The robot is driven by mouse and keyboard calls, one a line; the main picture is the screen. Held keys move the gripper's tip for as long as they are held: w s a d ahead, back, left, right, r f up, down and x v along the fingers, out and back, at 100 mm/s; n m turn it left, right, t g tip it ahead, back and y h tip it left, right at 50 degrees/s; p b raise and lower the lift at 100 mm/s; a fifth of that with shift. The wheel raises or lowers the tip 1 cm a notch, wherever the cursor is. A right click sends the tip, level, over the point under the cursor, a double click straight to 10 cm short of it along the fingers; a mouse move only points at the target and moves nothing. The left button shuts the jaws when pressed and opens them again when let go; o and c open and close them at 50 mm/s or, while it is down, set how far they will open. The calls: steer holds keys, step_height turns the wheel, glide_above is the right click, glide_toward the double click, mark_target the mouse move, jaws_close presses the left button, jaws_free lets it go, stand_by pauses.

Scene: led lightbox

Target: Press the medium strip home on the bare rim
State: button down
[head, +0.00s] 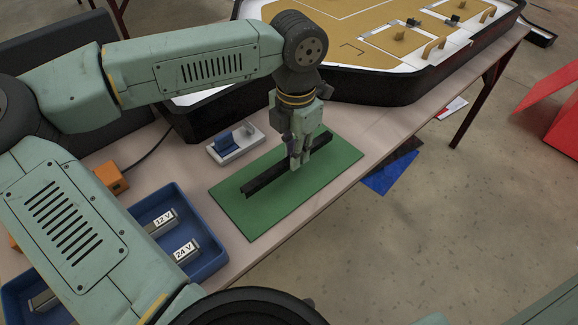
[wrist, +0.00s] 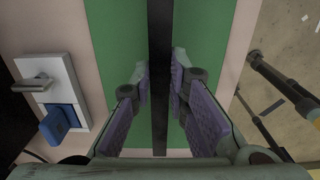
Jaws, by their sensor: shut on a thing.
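A long black strip (head: 266,178) lies along the green mat (head: 245,216) on the table; it is the only loose strip I can make out. My gripper (head: 295,163) points down over the strip, nearer its far right end. In the wrist view my gripper (wrist: 160,78) has one purple-padded finger on each side of the strip (wrist: 160,30), closed in on it. The strip's underside is hidden, so I cannot tell whether it touches the mat. The large black-walled lightbox (head: 390,92) stands at the back, with a tan panel and white edging; my arm hides part of it.
A blue tray (head: 213,245) with modules labelled 12 V (head: 165,222) and 24 V (head: 186,250) is at front left. A white fixture with a blue part (head: 236,146) sits beside the mat. An orange block (head: 110,180) is farther left. The table's right edge is clear.

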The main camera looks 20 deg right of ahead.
steer(key=shift+r+p, duration=0.75)
steer(key=shift+r, duration=1.15)
